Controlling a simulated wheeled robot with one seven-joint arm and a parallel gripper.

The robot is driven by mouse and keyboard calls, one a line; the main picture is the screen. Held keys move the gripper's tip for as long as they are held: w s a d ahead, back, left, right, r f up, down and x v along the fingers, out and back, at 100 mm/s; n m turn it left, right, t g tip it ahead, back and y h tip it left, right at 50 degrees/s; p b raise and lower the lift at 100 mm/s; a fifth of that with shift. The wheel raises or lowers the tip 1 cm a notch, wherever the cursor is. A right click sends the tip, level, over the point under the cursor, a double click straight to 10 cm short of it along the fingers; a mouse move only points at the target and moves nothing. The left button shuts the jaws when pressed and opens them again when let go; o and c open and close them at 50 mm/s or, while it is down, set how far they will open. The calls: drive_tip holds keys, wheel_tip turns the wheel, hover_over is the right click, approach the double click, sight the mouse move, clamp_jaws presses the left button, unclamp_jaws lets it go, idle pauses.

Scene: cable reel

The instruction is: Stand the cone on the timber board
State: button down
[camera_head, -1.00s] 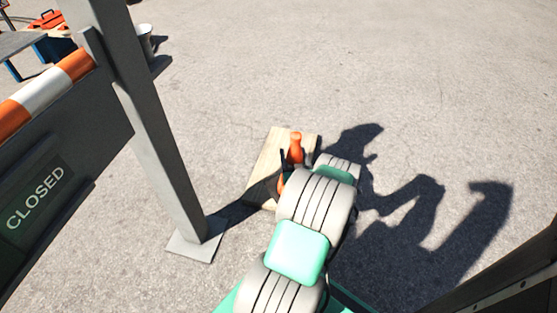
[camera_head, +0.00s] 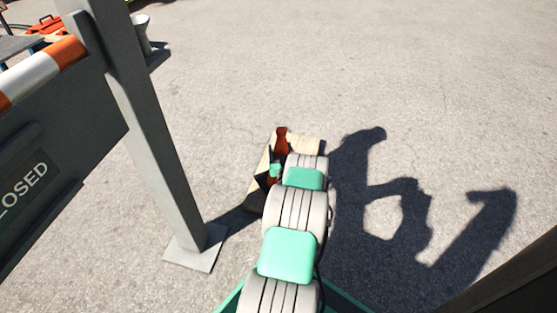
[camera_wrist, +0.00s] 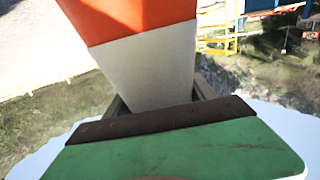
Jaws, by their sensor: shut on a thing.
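The cone (camera_head: 281,140) is orange and shows above the timber board in the head view, partly hidden by my arm. In the wrist view the cone (camera_wrist: 150,70) fills the middle, with an orange part above a white band. My gripper (camera_wrist: 160,105) is shut on the cone at the white band. The timber board (camera_head: 308,146) lies flat on the ground, and much of it is hidden or in my arm's shadow. I cannot tell whether the cone's base touches the board.
A grey post (camera_head: 150,140) on a flat foot plate stands left of the board and carries a barrier with a "CLOSED" sign (camera_head: 28,183). A white bucket (camera_head: 141,35) stands behind the post. Dark beam (camera_head: 505,270) at lower right. Open pavement lies beyond and right.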

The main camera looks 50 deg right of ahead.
drive_tip(key=shift+w+d+f+b, duration=0.25)
drive_tip(key=shift+w+f, duration=0.15)
drive_tip(key=shift+f, duration=0.05)
drive_tip(key=shift+w+d+f+b, duration=0.2)
drive_tip(key=shift+w+f, duration=0.2)
drive_tip(key=shift+f, duration=0.05)
drive_tip(key=shift+w+d+f+b, duration=0.1)
drive_tip(key=shift+f+b, duration=0.65)
drive_tip(key=shift+f, duration=0.95)
drive_tip(key=shift+c, duration=1.5)
unclamp_jaws()
drive_tip(key=shift+f, duration=0.1)
drive_tip(key=p+v, duration=0.4)
drive_tip(key=v, duration=0.8)
drive_tip(key=shift+p, duration=0.35)
